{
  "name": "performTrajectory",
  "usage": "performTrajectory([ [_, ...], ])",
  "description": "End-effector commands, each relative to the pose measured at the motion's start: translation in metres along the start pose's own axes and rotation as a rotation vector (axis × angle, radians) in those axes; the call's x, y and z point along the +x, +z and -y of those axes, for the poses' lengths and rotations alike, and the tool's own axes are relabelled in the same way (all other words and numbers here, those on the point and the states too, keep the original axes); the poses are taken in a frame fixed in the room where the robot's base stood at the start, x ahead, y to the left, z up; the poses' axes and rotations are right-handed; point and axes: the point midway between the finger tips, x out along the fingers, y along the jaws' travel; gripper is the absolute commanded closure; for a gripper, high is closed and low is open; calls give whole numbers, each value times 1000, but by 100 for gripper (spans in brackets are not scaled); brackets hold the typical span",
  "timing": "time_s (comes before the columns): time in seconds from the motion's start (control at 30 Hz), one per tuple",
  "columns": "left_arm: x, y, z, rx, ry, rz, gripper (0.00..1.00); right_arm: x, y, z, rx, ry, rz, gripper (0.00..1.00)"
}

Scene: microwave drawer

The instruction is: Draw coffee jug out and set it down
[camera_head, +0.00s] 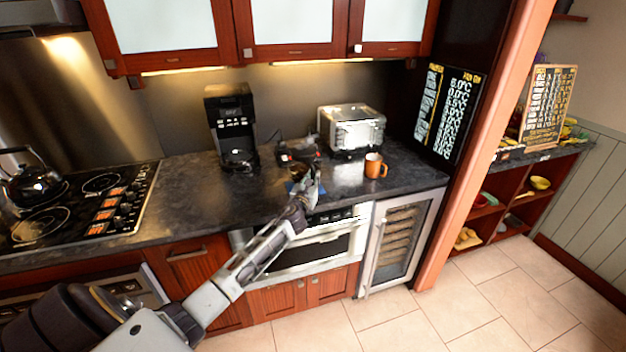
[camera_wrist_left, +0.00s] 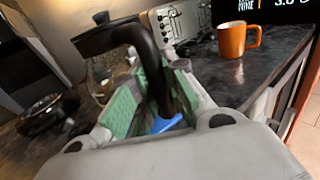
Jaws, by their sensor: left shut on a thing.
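The coffee jug has a black lid and black curved handle (camera_wrist_left: 150,62) with a clear glass body, seen in the left wrist view. My left gripper (camera_wrist_left: 150,105) is shut on the handle, its green-padded fingers on either side. In the head view the gripper (camera_head: 306,188) is over the counter, right of the black coffee maker (camera_head: 230,112). The jug is apart from the coffee maker, whose round base plate (camera_head: 238,160) is bare. The jug is small and partly hidden there; I cannot tell whether it touches the counter (camera_head: 200,192). My right gripper is not in view.
A silver toaster oven (camera_head: 352,128) stands behind, and an orange mug (camera_head: 374,166) stands to the right. A dark object with red parts (camera_head: 297,150) is behind my gripper. A blue item (camera_wrist_left: 166,123) lies below the handle. The stove (camera_head: 80,205) is at left.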

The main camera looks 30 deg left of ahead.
Motion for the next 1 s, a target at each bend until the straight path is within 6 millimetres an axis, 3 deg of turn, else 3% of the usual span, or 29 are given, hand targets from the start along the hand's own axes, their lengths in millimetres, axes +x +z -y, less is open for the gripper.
performTrajectory([
  [0.5,1,-18,0,3,-1,7,100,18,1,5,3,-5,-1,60],
  [1.0,1,-24,0,3,0,7,100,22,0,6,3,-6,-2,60],
])
